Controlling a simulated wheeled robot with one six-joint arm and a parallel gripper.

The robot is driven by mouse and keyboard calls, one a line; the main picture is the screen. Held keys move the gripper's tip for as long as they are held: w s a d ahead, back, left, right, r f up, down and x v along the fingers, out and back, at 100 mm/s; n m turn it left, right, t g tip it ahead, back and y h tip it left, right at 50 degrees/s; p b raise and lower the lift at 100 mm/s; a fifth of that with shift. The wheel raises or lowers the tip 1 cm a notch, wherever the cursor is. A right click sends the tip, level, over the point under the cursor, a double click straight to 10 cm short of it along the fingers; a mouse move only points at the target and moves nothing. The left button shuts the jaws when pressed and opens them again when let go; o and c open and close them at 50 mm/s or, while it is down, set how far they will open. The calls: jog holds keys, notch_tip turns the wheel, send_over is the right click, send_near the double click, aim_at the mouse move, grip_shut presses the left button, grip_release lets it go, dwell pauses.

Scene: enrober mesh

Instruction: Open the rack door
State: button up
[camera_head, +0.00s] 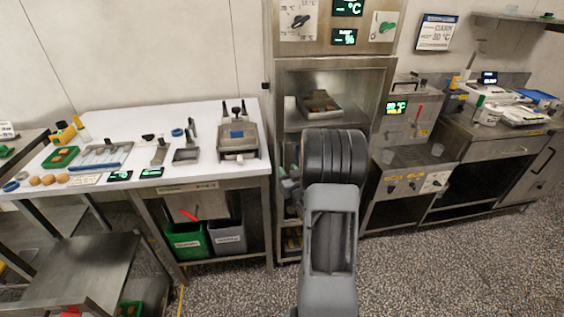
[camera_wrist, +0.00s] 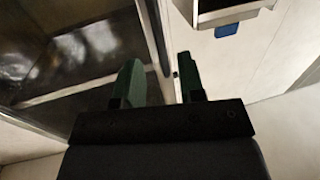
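The rack is a tall steel cabinet (camera_head: 279,92) in the middle of the head view, with a control panel above its front. A tray (camera_head: 320,106) shows on a shelf inside. I cannot tell from the head view whether a clear door covers the front. In the wrist view, a dark pane or opening lies at left, bounded by an upright steel edge (camera_wrist: 153,35). My gripper (camera_wrist: 160,80) has two green fingers held apart, with that edge running down between them. No contact is visible.
A white-topped table (camera_head: 215,115) with tools and trays stands left of the cabinet, with green and grey bins (camera_head: 228,237) beneath. A steel counter (camera_head: 410,165) with control knobs stands at right. A low steel cart (camera_head: 85,265) is front left. Speckled floor (camera_head: 440,265) is clear at front right.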

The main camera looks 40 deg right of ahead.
aim_at(282, 163)
jog(key=shift+p+x, duration=0.35)
jog(key=shift+x, duration=2.6)
grip_shut()
